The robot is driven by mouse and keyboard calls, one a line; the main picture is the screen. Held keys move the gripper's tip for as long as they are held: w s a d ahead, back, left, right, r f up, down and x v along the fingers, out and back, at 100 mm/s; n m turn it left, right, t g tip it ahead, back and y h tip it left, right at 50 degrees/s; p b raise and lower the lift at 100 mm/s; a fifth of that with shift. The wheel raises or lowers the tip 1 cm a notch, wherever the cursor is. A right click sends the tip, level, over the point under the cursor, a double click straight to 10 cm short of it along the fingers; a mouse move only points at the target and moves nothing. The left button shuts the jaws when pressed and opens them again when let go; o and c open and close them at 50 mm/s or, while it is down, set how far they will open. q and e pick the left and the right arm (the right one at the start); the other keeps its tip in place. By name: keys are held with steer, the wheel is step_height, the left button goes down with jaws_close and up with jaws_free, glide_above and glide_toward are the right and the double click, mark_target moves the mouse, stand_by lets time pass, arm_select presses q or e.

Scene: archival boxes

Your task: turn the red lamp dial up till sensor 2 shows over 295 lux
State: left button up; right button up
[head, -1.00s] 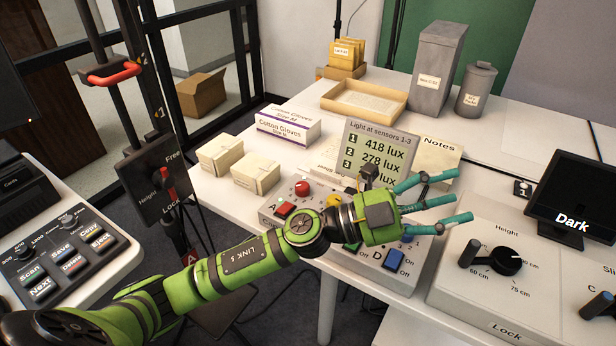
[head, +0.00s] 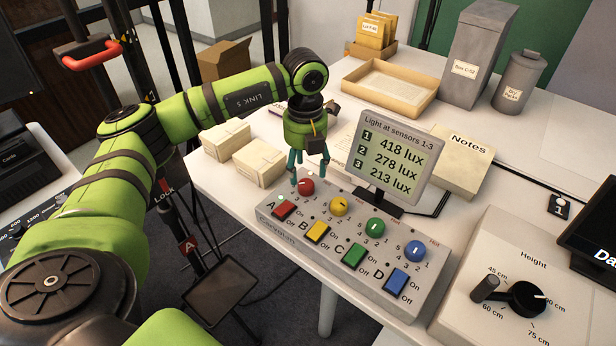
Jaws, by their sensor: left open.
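The red lamp dial (head: 306,187) sits at the left end of the grey control box, above the red switch A (head: 283,209). My left gripper (head: 309,178) points down over the red dial, open, with its teal fingers close around or just above it; I cannot tell whether they touch it. The light display (head: 390,156) behind the box reads 418 lux for sensor 1, 278 lux for sensor 2 and 213 lux for sensor 3. My right gripper is not in view.
The control box (head: 425,273) also carries yellow, green and blue dials with matching switches. Two small cream boxes (head: 259,162) stand left of my gripper. A Notes folder (head: 455,160) lies behind the display. A height control panel (head: 515,325) stands at the right.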

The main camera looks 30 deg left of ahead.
mark_target(306, 183)
arm_select(q)
step_height(306, 183, down, 4)
steer(key=shift+r, duration=0.1)
steer(key=shift+f, duration=0.45)
steer(key=shift+c, duration=0.8)
steer(key=c, duration=1)
